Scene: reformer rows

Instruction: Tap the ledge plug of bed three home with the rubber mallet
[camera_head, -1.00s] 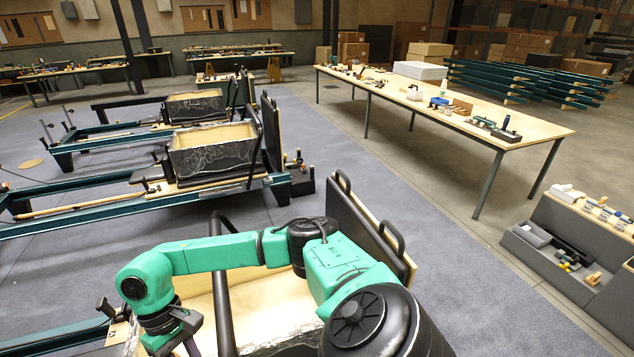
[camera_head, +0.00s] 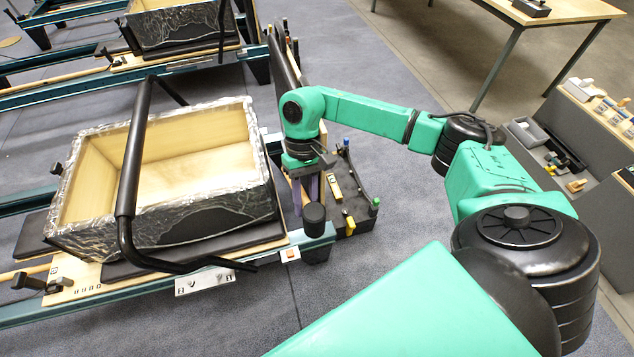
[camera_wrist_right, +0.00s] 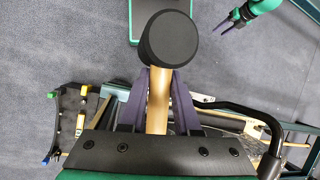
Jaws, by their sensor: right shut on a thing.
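My right gripper (camera_head: 310,192), with purple fingers, is shut on the wooden handle (camera_wrist_right: 157,100) of the rubber mallet. The mallet's black head (camera_head: 315,213) hangs over the right end of the nearest bed's green rail; it also shows beyond the fingertips in the right wrist view. I cannot tell whether it touches anything. A small orange-and-white piece (camera_head: 290,254) sits on that rail end, just below and left of the mallet head; I cannot tell whether it is the ledge plug. My left gripper (camera_wrist_right: 226,24) appears empty, its fingers apart, at the top right of the wrist view.
The nearest bed carries an open wooden box (camera_head: 170,160) with foil-like sides and a black bar (camera_head: 132,150) arching over it. A dark tool caddy (camera_head: 350,190) with coloured handles stands on the floor beside the rail end. Grey carpet lies clear to its right.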

